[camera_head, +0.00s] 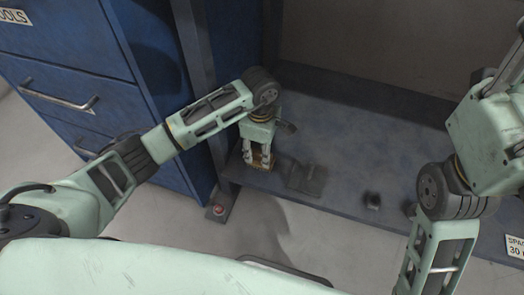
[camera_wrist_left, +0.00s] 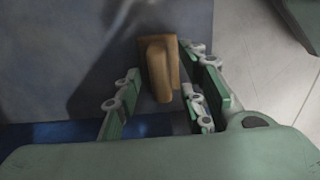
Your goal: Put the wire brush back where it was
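The wire brush (camera_head: 262,168) shows as a small brown wooden piece on the dark blue-grey shelf (camera_head: 345,140), near its left end beside the upright post. In the left wrist view the brush (camera_wrist_left: 160,72) is a tan wooden block with a raised grip; no bristles are visible. My left gripper (camera_head: 259,160) points down over it. In the left wrist view my left gripper's fingers (camera_wrist_left: 160,98) are apart on either side of the wood, with a clear gap on the left and the right finger close to it. My right gripper is outside both views.
A blue drawer cabinet (camera_head: 75,70) stands at left. A grey post (camera_head: 200,80) rises beside my left arm.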

